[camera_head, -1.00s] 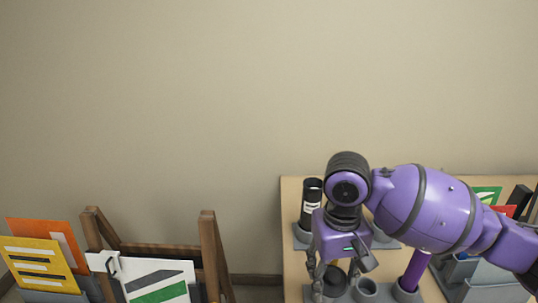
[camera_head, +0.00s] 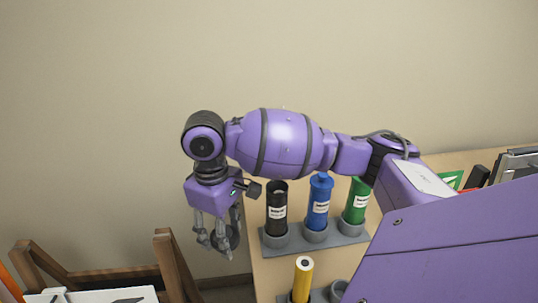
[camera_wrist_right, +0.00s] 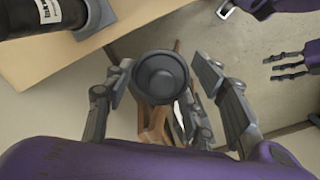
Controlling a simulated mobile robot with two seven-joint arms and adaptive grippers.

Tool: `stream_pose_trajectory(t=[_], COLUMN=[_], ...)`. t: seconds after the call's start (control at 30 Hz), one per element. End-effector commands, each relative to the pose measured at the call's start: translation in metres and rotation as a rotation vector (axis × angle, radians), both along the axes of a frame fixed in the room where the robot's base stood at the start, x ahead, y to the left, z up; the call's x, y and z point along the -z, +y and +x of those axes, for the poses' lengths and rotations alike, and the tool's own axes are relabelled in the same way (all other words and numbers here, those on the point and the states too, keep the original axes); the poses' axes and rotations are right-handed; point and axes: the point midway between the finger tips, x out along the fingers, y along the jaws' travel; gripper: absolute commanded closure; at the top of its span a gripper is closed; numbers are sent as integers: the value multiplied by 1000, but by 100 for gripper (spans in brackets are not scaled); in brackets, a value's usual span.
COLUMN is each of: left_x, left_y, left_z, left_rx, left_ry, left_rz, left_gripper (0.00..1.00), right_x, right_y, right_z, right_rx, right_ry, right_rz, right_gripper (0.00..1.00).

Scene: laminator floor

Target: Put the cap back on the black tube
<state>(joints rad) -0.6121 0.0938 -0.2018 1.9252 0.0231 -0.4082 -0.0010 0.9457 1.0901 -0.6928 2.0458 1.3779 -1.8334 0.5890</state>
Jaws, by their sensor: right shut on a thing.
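The black tube (camera_head: 276,212) with a white label stands upright in the left socket of a grey rack at the table's left edge. Its top is dark and uncapped. In the right wrist view the tube (camera_wrist_right: 25,18) lies partly in frame at top left. My right gripper (camera_head: 216,238) is left of the tube and lower, beyond the table edge, apart from it. It is shut on the round black cap (camera_wrist_right: 160,78), whose stepped face shows between the fingers. Part of my left gripper (camera_wrist_right: 288,68) shows at the right of the wrist view; its opening is unclear.
A blue tube (camera_head: 319,200) and a green tube (camera_head: 357,200) stand right of the black one. A yellow tube (camera_head: 302,277) stands in front. Wooden rack posts (camera_head: 172,265) rise at lower left. The wall behind is bare.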

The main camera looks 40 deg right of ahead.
Motion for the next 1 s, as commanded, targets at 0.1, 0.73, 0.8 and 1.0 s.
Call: stream_pose_trajectory(t=[0.1, 0.73, 0.8, 1.0], left_x=[-1, 1, 1, 0], left_y=[0, 2, 2, 1], left_z=[0, -3, -3, -3], left_rx=[0, 1, 1, 1], left_ry=[-1, 6, 6, 5], left_rz=[0, 3, 3, 2], left_gripper=[50, 50, 50, 50], right_x=[-10, -72, -79, -93], right_y=[-25, -153, -164, -185], right_z=[10, 42, 43, 45], right_rx=[-207, -1400, -1511, -1719], right_ry=[19, 95, 98, 98], right_rz=[-9, -127, -143, -173], right_gripper=[67, 67, 67, 67])
